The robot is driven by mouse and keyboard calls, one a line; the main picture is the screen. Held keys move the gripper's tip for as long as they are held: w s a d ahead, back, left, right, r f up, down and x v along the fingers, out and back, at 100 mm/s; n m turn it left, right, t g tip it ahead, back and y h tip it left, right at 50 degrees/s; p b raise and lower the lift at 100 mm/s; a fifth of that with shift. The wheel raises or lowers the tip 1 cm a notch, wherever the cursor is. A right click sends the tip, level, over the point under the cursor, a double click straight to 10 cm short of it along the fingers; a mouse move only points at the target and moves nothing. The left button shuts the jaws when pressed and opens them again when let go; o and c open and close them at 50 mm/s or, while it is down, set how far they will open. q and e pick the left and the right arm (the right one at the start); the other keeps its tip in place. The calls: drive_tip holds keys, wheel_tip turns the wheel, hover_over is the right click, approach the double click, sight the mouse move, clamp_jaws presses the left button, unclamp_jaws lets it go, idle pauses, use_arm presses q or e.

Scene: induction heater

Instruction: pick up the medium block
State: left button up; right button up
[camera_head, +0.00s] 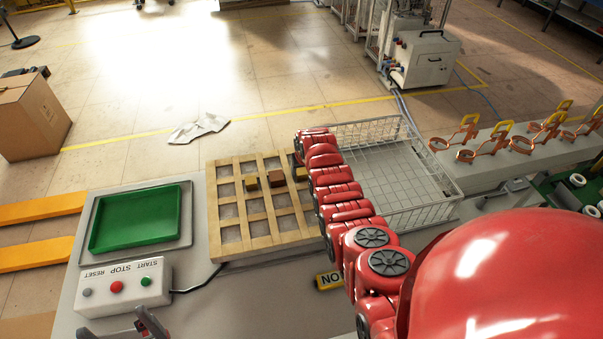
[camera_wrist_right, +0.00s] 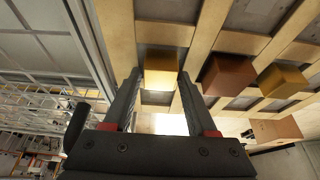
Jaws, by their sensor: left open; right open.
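Three blocks sit in a row on the wooden grid tray (camera_head: 232,240): a yellow block (camera_head: 250,183), a brown block (camera_head: 276,178) and a tan block (camera_head: 301,173). The right wrist view shows the tan block (camera_wrist_right: 161,68), the brown block (camera_wrist_right: 228,74) and the yellow block (camera_wrist_right: 281,80). I cannot tell surely which is the medium one. My right gripper (camera_wrist_right: 159,78) is open, with its fingertips on either side of the tan block; contact is unclear. My arm largely hides this gripper in the head view. My left gripper (camera_head: 146,326) is open and empty at the bottom left, away from the blocks.
A green tray (camera_head: 136,217) and a button box (camera_head: 122,287) stand left of the grid. A wire basket (camera_head: 440,170) adjoins its right side, close to my right arm. Copper coils (camera_head: 484,143) stand further right. A yellow sign (camera_head: 329,280) lies in front.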

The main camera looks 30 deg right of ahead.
drive_tip(key=shift+f, duration=0.25)
clamp_jaws()
idle(0.3)
